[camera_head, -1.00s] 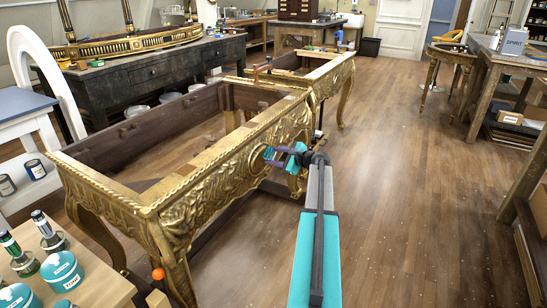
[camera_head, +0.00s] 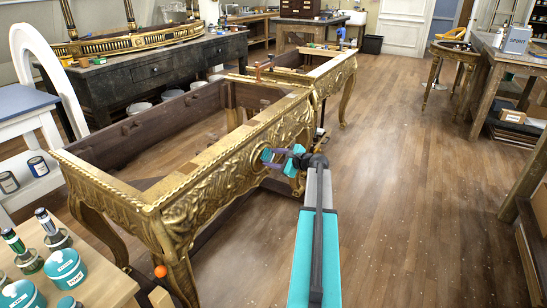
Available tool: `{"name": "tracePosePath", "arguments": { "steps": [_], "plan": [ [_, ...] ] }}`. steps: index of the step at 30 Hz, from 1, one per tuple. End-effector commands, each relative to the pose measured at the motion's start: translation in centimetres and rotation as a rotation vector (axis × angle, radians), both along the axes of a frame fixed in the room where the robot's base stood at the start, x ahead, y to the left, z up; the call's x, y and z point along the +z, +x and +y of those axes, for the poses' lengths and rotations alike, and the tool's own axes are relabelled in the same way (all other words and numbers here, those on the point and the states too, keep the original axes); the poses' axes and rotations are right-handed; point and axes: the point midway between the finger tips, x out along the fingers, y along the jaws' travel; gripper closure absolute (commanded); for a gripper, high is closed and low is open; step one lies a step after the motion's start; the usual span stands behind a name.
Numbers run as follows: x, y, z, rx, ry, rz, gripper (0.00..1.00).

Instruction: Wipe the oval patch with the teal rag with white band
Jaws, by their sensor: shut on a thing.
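My gripper (camera_head: 284,157) is at the carved front apron of the gilt console (camera_head: 215,168), right of the apron's middle. It is shut on the teal rag (camera_head: 267,155), of which only a small teal piece shows at the apron's face. The white band cannot be made out. The oval patch cannot be told apart from the carving; the gripper and rag may cover it. My arm reaches up to the apron from the bottom of the picture.
An orange ball-like thing (camera_head: 160,271) is by the console's near leg. A small wooden table (camera_head: 104,284) with teal tubs (camera_head: 65,268) and bottles stands at the lower left. A dark workbench (camera_head: 150,72) is behind. The floor (camera_head: 420,200) to the right is clear.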

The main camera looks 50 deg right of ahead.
Motion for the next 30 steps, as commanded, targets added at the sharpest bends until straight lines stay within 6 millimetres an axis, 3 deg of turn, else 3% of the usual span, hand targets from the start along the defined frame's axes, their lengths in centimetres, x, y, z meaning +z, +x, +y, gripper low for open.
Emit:
{"name": "tracePosePath", "arguments": {
  "steps": [4, 20, 30],
  "plan": [
    [0.1, 0.0, 1.1, 0.005, 0.002, -0.001, 0.75],
    [0.1, 0.1, 1.8, 0.010, 0.003, -0.002, 0.75],
    [0.1, -0.5, 3.8, 0.013, 0.004, -0.002, 0.75]
  ]
}}
